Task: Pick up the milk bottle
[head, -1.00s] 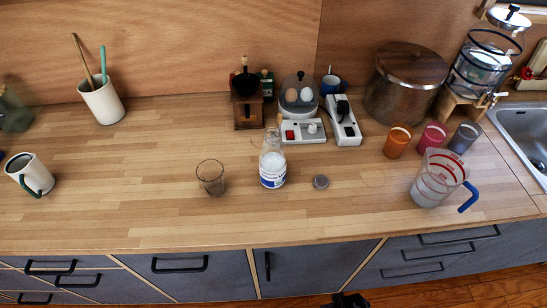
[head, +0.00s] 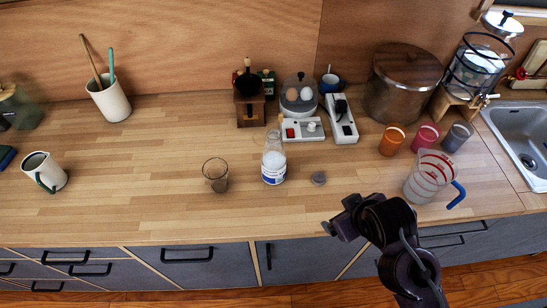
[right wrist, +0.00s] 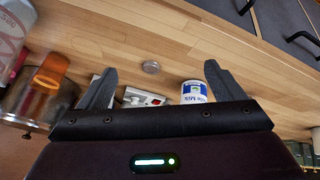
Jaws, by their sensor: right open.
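The milk bottle (head: 273,168) is clear glass with white contents and a blue and white label. It stands upright on the wooden counter in the middle of the head view. In the right wrist view its labelled lower part (right wrist: 193,91) shows near one finger, with the rest hidden behind my gripper. My right gripper (head: 336,222) is at the counter's front edge, to the right of the bottle and nearer to me. Its two fingers are spread apart with nothing between them in the wrist view (right wrist: 158,80). My left gripper is not in view.
A glass (head: 215,175) stands just left of the bottle. A small grey disc (head: 319,179) lies to its right. Behind are a power strip (head: 342,121) and an egg cooker (head: 298,97). A measuring jug (head: 428,178) stands at right. The counter's left front is clear.

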